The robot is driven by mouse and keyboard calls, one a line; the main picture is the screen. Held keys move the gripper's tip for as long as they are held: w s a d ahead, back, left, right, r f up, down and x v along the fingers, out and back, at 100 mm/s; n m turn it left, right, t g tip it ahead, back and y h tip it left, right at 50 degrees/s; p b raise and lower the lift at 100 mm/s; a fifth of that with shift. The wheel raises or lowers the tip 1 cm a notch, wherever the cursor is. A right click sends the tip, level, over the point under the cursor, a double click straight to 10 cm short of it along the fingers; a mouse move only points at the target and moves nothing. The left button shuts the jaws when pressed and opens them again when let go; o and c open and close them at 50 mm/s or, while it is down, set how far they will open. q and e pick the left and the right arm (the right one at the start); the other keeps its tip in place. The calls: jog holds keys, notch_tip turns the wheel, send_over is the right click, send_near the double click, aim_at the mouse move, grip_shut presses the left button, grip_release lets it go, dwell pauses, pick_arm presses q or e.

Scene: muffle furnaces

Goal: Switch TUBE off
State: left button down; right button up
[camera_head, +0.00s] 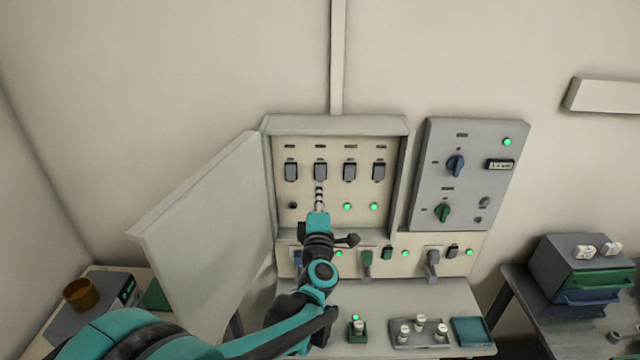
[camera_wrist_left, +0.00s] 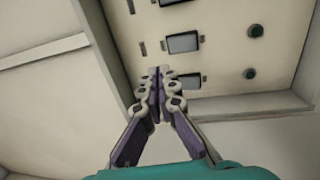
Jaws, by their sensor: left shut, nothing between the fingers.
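An open wall box (camera_head: 335,125) holds a row of several dark rocker switches under small labels, too small to read, so I cannot tell which is TUBE. The second switch from the left (camera_head: 320,169) is just above my left gripper (camera_head: 319,195). Lamps sit below the switches: the leftmost (camera_head: 292,205) is dark, and two on the right (camera_head: 347,206) glow green. The gripper hides the spot under the second switch. In the left wrist view, the gripper (camera_wrist_left: 160,76) is shut and empty, its tips near two switches (camera_wrist_left: 184,42). Contact cannot be told. My right gripper is not in view.
The box's door (camera_head: 205,225) hangs open at left. A lower strip carries handles and green lamps (camera_head: 405,253). A grey panel with blue and green knobs (camera_head: 455,166) is at right. A bench (camera_head: 390,295) stands below, with a side table (camera_head: 520,285) at right.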

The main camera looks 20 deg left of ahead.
pick_arm(q)
jog(key=s, duration=0.2)
jog(key=s+d, duration=0.1)
jog(key=shift+s+d+r, duration=0.1)
jog(key=shift+r, duration=0.2)
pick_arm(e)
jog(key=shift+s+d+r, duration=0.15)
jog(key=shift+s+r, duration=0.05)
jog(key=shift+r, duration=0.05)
pick_arm(q)
jog(key=s+d+f+m+g+h+b, duration=0.5)
jog(key=s+d+f+m+h, duration=0.5)
jog(key=m, duration=0.6)
jog(key=s+a+f+m+g+y+b, duration=0.2)
jog(key=s+a+f+g, duration=0.1)
jog(key=s+f, duration=0.4)
jog(key=s+a+f+m+g+y+b, duration=0.1)
jog(key=s+a+f+m+g+y, duration=0.1)
jog(key=s+a+f, duration=0.3)
jog(key=s+f+m+g, duration=0.1)
jog(key=s+f, duration=0.2)
jog(key=s, duration=0.2)
jog(key=shift+a+f+g+y+b, duration=0.15)
jog(key=shift+a+g+y+b, duration=0.15)
jog(key=shift+g+b, duration=0.1)
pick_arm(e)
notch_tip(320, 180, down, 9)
